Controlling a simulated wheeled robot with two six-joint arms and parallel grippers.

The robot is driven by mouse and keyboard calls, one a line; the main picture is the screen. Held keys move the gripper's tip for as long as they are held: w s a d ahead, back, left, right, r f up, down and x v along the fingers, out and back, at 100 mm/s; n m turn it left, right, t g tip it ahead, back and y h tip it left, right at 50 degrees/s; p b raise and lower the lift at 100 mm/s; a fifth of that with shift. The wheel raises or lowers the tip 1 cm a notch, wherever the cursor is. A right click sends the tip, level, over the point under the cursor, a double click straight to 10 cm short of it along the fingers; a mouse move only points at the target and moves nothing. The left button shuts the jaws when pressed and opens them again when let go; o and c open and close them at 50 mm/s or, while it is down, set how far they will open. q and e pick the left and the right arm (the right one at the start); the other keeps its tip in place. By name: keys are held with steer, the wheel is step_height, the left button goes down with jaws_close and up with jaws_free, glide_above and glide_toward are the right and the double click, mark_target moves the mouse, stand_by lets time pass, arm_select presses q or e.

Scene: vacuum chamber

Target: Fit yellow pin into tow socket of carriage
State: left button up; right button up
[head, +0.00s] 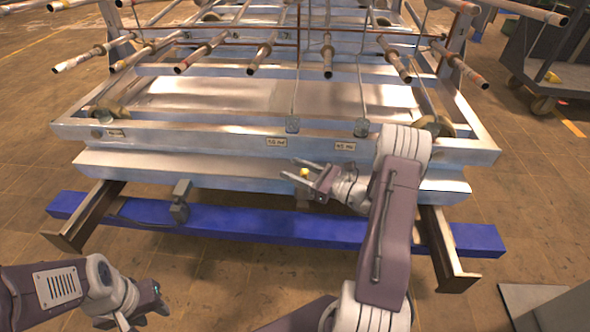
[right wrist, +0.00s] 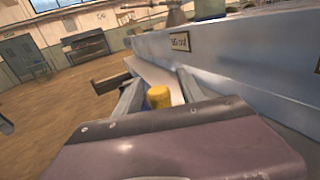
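The yellow pin (head: 304,172) stands at the front middle of the carriage (head: 240,178); its head also shows in the right wrist view (right wrist: 158,97). My right gripper (head: 293,169) is open, its two fingers on either side of the pin head, with a gap visible beside it. A small bracket (head: 302,203) below the carriage front, under the pin, looks like the tow socket; its opening is hidden by the gripper. I cannot tell how deep the pin sits. My left gripper (head: 146,318) is open and empty, low over the floor at the left.
A blue beam (head: 250,223) runs across below the carriage front, with a grey fitting (head: 181,200) at left. Rails (head: 82,218) stick out on both sides. Rods (head: 327,55) stand above the carriage. A cart (head: 555,75) stands back right.

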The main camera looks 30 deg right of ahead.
steer(key=p+v, duration=0.3)
steer(key=v, duration=0.6)
steer(key=shift+d, duration=0.1)
stand_by(0.5)
